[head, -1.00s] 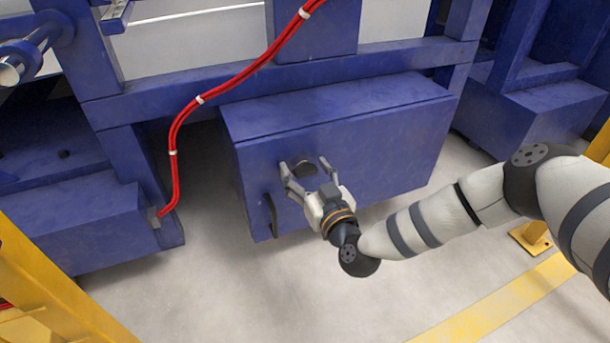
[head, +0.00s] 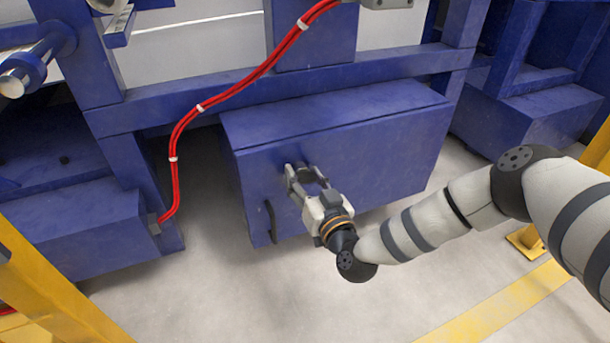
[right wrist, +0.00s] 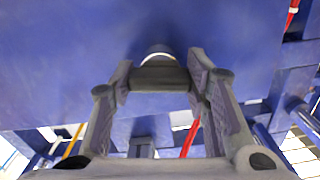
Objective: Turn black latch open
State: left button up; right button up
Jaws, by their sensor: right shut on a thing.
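The black latch (right wrist: 158,76) sticks out from the front of the blue box (head: 385,150). In the right wrist view it sits between my two fingers, with a pale ring at its base against the blue face. My right gripper (head: 307,172) is shut on the latch, with its fingers on either side of it. In the head view the fingers mostly cover the latch. In the right wrist view my right gripper (right wrist: 160,85) fills the lower middle. My left gripper is not in view.
A curved black handle (head: 271,221) sits on the box face, left of and below my gripper. A red cable (head: 235,88) runs down the blue frame on the left. Yellow rails (head: 45,285) stand at the lower left. The grey floor (head: 290,290) in front is clear.

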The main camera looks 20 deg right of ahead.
jog(key=m, duration=0.3)
jog(key=shift+m+p, duration=0.3)
jog(key=shift+m, duration=0.1)
jog(key=m, duration=0.4)
jog(key=shift+f+m, duration=0.1)
jog(key=shift+m, duration=0.2)
jog(key=m, duration=0.4)
jog(key=shift+b, duration=0.3)
jog(key=shift+m, duration=1.6)
jog(key=shift+m+b, duration=0.3)
jog(key=o, duration=1.2)
jog(key=shift+c, duration=0.2)
jog(key=s, duration=1.2)
jog(key=shift+d, duration=0.2)
